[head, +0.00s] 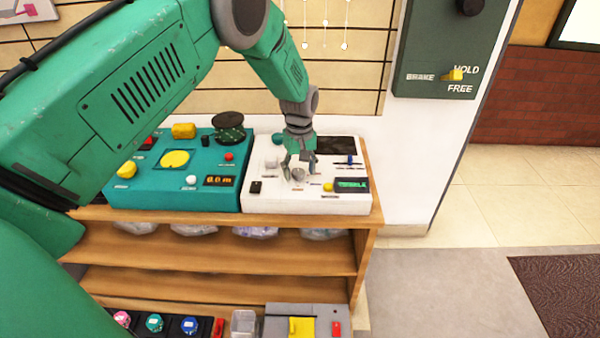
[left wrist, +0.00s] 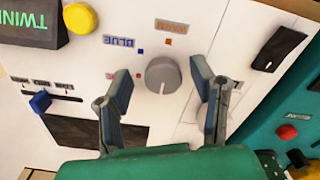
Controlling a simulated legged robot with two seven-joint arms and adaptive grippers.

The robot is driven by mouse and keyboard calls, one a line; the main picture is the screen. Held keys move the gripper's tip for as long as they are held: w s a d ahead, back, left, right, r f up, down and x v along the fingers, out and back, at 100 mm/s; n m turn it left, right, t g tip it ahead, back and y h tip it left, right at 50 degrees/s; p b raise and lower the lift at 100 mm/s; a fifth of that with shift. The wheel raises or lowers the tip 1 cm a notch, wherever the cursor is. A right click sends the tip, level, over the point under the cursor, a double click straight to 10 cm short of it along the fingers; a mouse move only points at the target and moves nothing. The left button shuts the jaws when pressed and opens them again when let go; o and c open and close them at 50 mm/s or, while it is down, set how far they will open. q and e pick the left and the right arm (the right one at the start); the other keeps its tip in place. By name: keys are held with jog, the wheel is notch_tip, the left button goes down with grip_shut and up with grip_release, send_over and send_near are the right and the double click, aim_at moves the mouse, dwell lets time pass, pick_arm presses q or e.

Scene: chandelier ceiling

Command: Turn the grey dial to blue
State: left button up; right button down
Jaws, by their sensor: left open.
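The grey dial (left wrist: 162,75) is a round knob on the white console (head: 262,203). In the left wrist view its light pointer mark points toward the bottom of the picture. An upside-down BLUE label (left wrist: 119,40) with a small blue square (left wrist: 140,51) lies up and left of it there. An orange label (left wrist: 176,26) lies above it. My left gripper (head: 300,162) is over the console from above. The left wrist view shows its two fingers (left wrist: 160,72) open, one on each side of the dial, with visible gaps. My right gripper is not in view.
A teal console (head: 222,180) stands left of the white one on a wooden shelf (head: 310,255). On the white console are a yellow knob (left wrist: 80,17), a blue slider (left wrist: 40,102) and a black switch (left wrist: 278,48). A dark green panel (head: 440,45) stands behind right.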

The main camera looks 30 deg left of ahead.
pick_arm(q)
jog(key=shift+a+f, duration=0.1)
jog(key=shift+a, duration=0.1)
jog(key=c, duration=1.1)
jog(key=shift+c, duration=0.2)
jog(key=shift+m, duration=0.3)
jog(key=shift+m+p, duration=0.8)
jog(key=shift+p, duration=0.05)
jog(key=m+p, duration=0.1)
jog(key=m, duration=0.1)
jog(key=shift+m, duration=0.4)
jog(key=m+p, duration=0.1)
jog(key=m, duration=0.2)
jog(key=shift+s, duration=0.1)
jog(key=shift+a+m+p, duration=0.1)
jog(key=shift+m+p, duration=0.3)
jog(key=shift+m, duration=1.4)
